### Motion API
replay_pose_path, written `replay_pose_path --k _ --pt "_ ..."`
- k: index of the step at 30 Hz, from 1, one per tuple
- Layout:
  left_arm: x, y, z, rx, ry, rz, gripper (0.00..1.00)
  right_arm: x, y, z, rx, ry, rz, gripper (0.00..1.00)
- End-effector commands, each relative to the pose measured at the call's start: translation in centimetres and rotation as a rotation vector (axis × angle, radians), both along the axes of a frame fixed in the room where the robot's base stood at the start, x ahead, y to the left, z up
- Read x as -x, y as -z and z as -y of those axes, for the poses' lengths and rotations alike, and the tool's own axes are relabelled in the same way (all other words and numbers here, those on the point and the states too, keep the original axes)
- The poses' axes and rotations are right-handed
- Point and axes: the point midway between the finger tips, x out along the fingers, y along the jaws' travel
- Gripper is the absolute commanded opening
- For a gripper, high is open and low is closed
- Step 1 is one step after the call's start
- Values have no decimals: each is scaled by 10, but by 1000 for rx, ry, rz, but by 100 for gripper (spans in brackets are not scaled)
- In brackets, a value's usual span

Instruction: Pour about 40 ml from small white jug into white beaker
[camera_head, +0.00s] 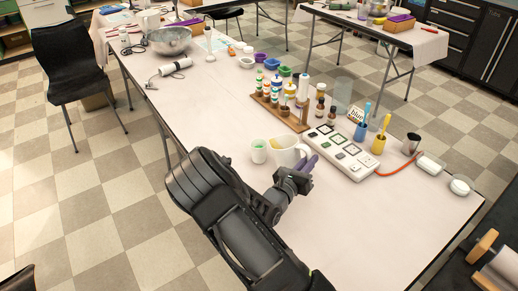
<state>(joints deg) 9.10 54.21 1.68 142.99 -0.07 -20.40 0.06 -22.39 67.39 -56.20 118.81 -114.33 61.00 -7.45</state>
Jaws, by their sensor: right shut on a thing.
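The small white jug (284,157) is on or just above the near part of the white table; I cannot tell whether it touches the top. Something yellowish shows inside it. My right gripper (300,172) is shut on the jug at its right side, and its fingers partly hide that side. The white beaker (259,155) stands upright just left of the jug, with something green showing at its mouth. The jug looks about upright, its left side close to the beaker. My left gripper is out of view.
Behind the jug stand a wooden rack (281,112) with several bottles and a white panel with square pads (340,152). Blue (361,130) and yellow (378,144) cups are to the right. A metal bowl (169,40) stands far left.

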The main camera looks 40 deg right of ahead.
Motion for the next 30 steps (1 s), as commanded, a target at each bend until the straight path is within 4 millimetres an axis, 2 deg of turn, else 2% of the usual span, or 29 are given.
replay_pose_path --k 6,10,30 --pt "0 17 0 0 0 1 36 13 24 5 -64 2 184 0" --pt "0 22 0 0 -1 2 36 17 30 7 -89 2 256 0" --pt "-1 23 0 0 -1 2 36 18 32 7 -103 0 297 0"
